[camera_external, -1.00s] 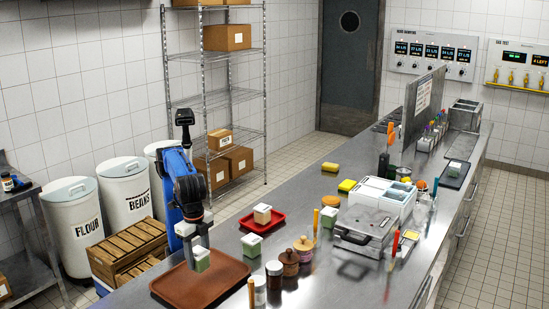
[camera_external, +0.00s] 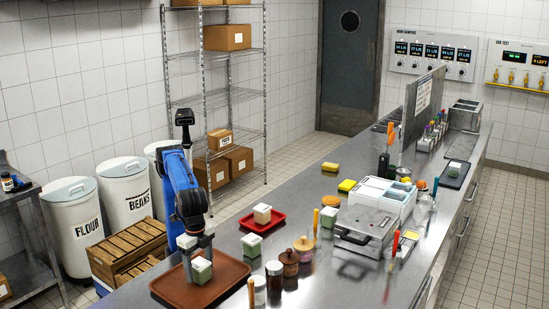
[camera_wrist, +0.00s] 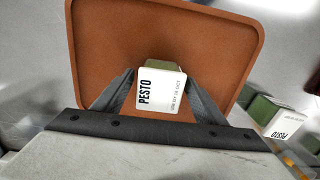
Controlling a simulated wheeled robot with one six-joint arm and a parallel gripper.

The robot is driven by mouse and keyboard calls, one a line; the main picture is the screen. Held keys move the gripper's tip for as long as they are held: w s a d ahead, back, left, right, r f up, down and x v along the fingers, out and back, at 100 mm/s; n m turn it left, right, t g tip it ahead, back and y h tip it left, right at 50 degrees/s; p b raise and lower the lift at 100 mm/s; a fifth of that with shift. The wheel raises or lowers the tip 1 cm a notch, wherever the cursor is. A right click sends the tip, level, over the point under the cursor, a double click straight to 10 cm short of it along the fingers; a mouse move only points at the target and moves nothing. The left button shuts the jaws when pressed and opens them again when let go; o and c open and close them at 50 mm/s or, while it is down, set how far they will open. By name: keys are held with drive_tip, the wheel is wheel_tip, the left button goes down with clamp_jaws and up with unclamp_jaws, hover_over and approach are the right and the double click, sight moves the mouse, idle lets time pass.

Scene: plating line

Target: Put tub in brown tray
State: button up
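A green tub with a white lid (camera_external: 202,271) is at my gripper, low over the brown tray (camera_external: 229,266). In the wrist view the lid (camera_wrist: 160,91) reads PESTO, and the tub is between my gripper's two fingers (camera_wrist: 160,82), which press against its sides. The tub stands upright within the brown tray's rim (camera_wrist: 258,40). I cannot tell whether its base touches the tray floor. No other thing shows in the brown tray.
Another green tub (camera_external: 251,245) stands right of the brown tray. A red tray (camera_external: 276,226) behind it holds a pale tub (camera_external: 262,213). Lidded jars (camera_external: 290,262) stand at the tray's right. A wooden crate (camera_external: 128,247) stands to the left.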

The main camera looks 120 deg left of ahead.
sight(199, 262)
wheel_tip(199, 262, up, 11)
drive_tip(key=shift+r, duration=0.6)
idle(0.7)
